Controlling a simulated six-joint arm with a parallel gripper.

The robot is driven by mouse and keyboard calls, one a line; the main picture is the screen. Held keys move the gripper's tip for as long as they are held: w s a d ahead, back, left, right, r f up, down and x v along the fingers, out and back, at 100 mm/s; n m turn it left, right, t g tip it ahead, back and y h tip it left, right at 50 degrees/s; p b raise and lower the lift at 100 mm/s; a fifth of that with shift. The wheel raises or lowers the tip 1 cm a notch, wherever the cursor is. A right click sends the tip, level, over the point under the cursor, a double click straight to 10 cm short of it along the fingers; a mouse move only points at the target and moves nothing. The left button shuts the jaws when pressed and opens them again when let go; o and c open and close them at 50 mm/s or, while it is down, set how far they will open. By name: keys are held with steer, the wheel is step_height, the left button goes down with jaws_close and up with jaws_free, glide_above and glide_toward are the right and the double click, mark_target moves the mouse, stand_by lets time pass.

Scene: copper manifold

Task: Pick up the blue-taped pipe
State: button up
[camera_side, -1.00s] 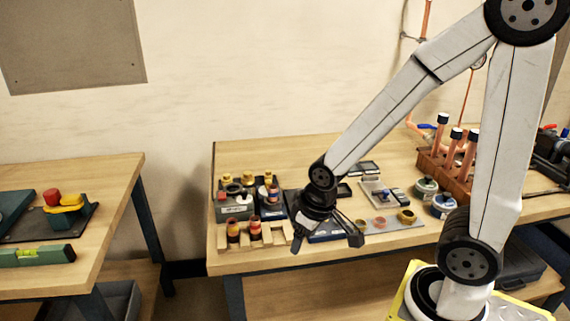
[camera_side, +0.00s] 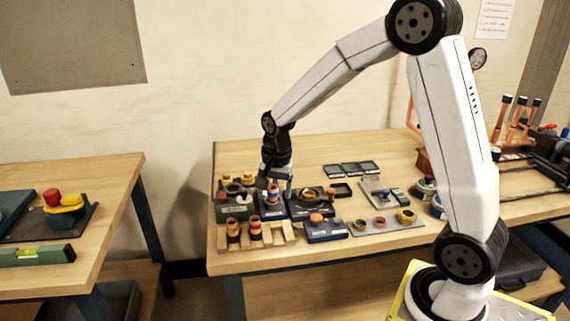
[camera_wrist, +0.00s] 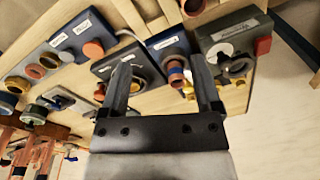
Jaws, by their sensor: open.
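A short copper-coloured pipe with what looks like blue tape (camera_side: 272,191) stands upright in a blue block at the back left of the bench. It also shows in the wrist view (camera_wrist: 176,73), between my fingers in the picture. My gripper (camera_side: 276,183) points down over this block, with its fingers open and apart. In the wrist view my gripper (camera_wrist: 162,62) shows nothing between its fingers touching them. The gap in height between fingertips and pipe is hard to tell. The fingers partly hide the pipe in the side view.
A wooden rack (camera_side: 281,236) with several banded pipes stands in front. A grey labelled box (camera_side: 235,210) is to the left, and a dark fixture (camera_side: 310,203) is close on the right. A blue block with an orange disc (camera_side: 325,232) lies front right.

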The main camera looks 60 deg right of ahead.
mark_target(273, 187)
steer(key=w+d+m, duration=0.4)
steer(key=m, duration=0.1)
steer(key=w+d+m+g, duration=0.1)
steer(key=w+d+m, duration=0.1)
steer(key=d+m, duration=0.1)
steer(key=shift+d+r, duration=0.1)
steer(key=shift+r, duration=0.15)
steer(key=shift+f, duration=0.15)
steer(key=shift+f, duration=1.2)
steer(key=shift+f, duration=0.1)
steer(key=shift+w+f, duration=0.1)
steer(key=shift+f, duration=2.35)
jaws_close()
